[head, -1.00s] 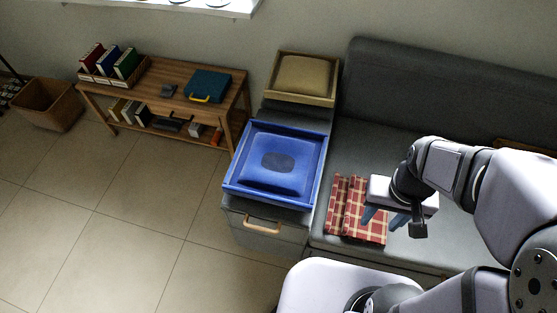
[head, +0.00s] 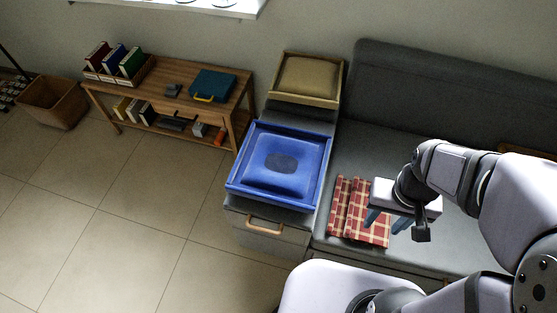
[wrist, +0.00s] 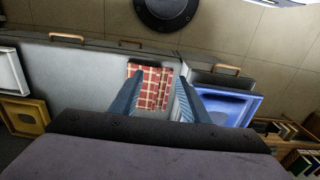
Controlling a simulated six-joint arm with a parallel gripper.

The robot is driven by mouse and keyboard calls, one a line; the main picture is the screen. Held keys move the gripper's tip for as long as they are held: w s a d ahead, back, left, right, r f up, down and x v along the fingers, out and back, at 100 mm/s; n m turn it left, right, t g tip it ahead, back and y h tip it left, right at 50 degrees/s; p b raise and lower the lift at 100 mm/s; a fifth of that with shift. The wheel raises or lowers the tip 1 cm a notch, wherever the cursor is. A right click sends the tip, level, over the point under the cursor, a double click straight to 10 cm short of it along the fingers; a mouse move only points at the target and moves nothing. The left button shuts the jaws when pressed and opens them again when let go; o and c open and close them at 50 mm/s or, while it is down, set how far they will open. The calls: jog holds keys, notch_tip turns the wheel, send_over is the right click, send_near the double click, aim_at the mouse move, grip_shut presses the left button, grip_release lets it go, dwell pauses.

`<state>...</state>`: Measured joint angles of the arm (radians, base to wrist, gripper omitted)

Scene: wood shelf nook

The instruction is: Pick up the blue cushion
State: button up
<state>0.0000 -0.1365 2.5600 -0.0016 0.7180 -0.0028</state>
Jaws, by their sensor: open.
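The blue cushion (head: 300,178) lies in a blue tray (head: 233,187) on a grey cabinet left of the sofa seat. It is square with a dark oval patch in its middle. In the wrist view the blue tray (wrist: 250,101) shows at the right, and the cushion (wrist: 222,103) is partly hidden by my right finger. My gripper (head: 386,222) is open and empty above a red checked folded cloth (head: 349,213) on the sofa. In the wrist view, my gripper (wrist: 158,78) has its two blue fingers apart, with the cloth (wrist: 150,86) below between them.
A tan cushion (head: 309,77) sits in a yellowish tray (head: 271,95) behind the blue one. A wooden shelf bench (head: 178,83) with books and a teal case (head: 213,84) stands at the left. A wicker basket (head: 57,103) is further left. The tiled floor (head: 140,215) is clear.

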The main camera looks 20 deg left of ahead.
jog(key=shift+c, duration=1)
